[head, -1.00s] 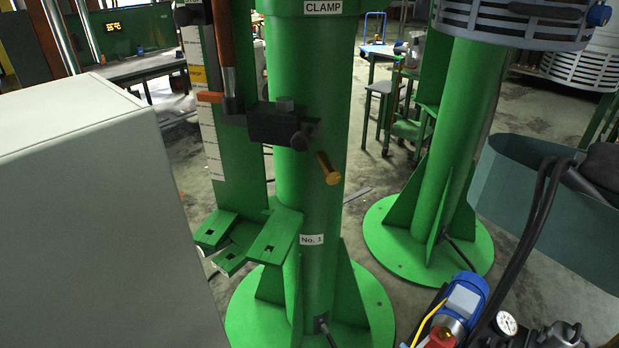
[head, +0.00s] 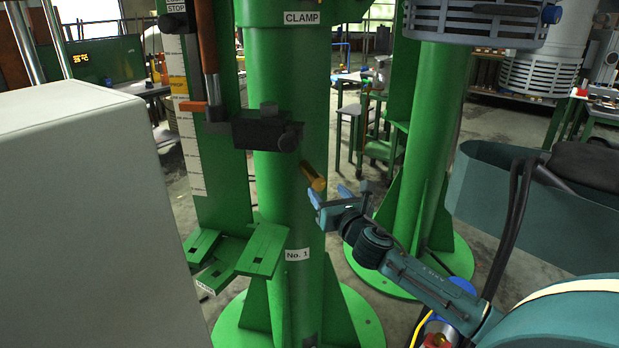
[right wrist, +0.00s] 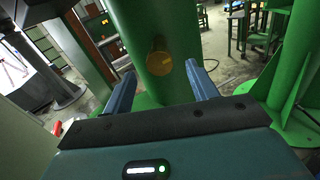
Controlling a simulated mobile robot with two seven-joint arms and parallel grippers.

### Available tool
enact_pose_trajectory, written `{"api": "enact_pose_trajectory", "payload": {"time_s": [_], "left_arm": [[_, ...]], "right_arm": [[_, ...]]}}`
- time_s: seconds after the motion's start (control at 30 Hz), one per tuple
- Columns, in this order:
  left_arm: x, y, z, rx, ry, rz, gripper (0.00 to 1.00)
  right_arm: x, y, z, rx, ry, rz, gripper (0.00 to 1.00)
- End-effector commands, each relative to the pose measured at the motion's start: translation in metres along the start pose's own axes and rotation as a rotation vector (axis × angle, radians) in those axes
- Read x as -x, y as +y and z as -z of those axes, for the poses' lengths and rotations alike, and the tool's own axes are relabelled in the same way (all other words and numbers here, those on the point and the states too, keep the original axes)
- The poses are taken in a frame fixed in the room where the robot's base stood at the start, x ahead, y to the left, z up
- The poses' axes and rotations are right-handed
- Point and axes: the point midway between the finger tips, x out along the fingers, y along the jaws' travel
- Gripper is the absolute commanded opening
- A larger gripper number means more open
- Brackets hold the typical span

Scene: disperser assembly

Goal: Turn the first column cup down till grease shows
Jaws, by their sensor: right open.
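The brass column cup (head: 314,177) sticks out from the right side of the green column labelled No. 1 (head: 290,215). In the right wrist view the cup (right wrist: 159,63) shows end-on against the green column, beyond the fingertips and between their lines. My right gripper (head: 329,196) is open just right of and slightly below the cup. Its two blue fingers (right wrist: 163,80) stand apart with nothing between them, and I see no contact with the cup. I see no grease on the cup. My left gripper is not in view.
A black clamp block (head: 266,130) sits on the column above the cup, and green pedals (head: 262,250) stand out at lower left. A large grey cabinet (head: 85,200) fills the left. A second green column (head: 432,130) stands behind right, near a teal bin (head: 500,195).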

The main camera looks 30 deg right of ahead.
Motion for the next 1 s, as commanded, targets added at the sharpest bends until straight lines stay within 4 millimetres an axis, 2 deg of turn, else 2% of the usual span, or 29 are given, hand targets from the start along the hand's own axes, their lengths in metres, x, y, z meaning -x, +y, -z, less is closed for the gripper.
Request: {"api": "enact_pose_trajectory", "payload": {"time_s": [0.03,0.2,0.43,0.63,0.93,1.0], "left_arm": [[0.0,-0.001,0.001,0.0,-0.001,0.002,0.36],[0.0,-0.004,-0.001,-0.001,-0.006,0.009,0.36],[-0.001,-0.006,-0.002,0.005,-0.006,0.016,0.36],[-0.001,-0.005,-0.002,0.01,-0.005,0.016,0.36],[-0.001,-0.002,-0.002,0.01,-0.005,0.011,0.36],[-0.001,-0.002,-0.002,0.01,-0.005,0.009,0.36]], "right_arm": [[-0.012,0.0,-0.002,-0.004,-0.003,0.002,0.58],[-0.046,0.001,-0.001,-0.006,-0.001,0.001,0.58],[-0.079,0.001,0.001,-0.004,0.001,0.0,0.58],[-0.091,0.001,0.001,-0.005,0.001,-0.002,0.58],[-0.092,0.001,0.001,-0.004,0.002,-0.002,0.58],[-0.092,0.001,0.001,-0.004,0.002,-0.002,0.53]]}}
